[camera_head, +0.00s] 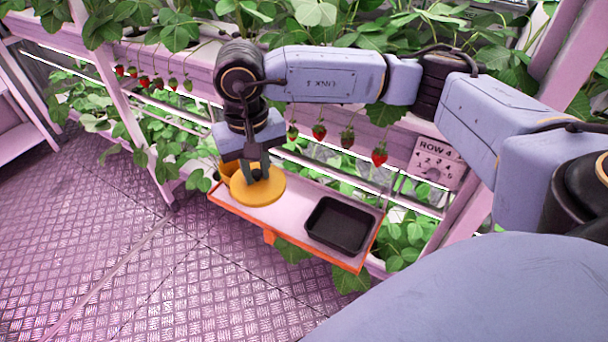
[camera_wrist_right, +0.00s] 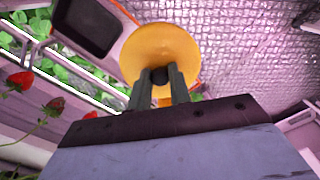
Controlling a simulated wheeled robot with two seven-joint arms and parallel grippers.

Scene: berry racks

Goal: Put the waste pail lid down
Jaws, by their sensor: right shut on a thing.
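The waste pail lid (camera_head: 262,190) is a round yellow-orange disc with a dark knob. My right gripper (camera_head: 257,174) points down and is shut on the knob. The lid is over the left part of the shelf; I cannot tell whether it touches the shelf. In the right wrist view the lid (camera_wrist_right: 150,42) fills the space beyond the fingers (camera_wrist_right: 160,82), which sit on both sides of the knob. A darker yellow thing (camera_head: 228,170), perhaps the pail, is mostly hidden behind the gripper and lid. My left gripper is not in view.
The pale shelf (camera_head: 297,207) has an orange rim. An empty-looking black tray (camera_head: 340,226) sits on its right part. Red strawberries (camera_head: 379,156) hang from the rack behind, close to my right arm. A ROW 4 sign (camera_head: 436,162) is at the right. The metal floor (camera_head: 130,265) is clear.

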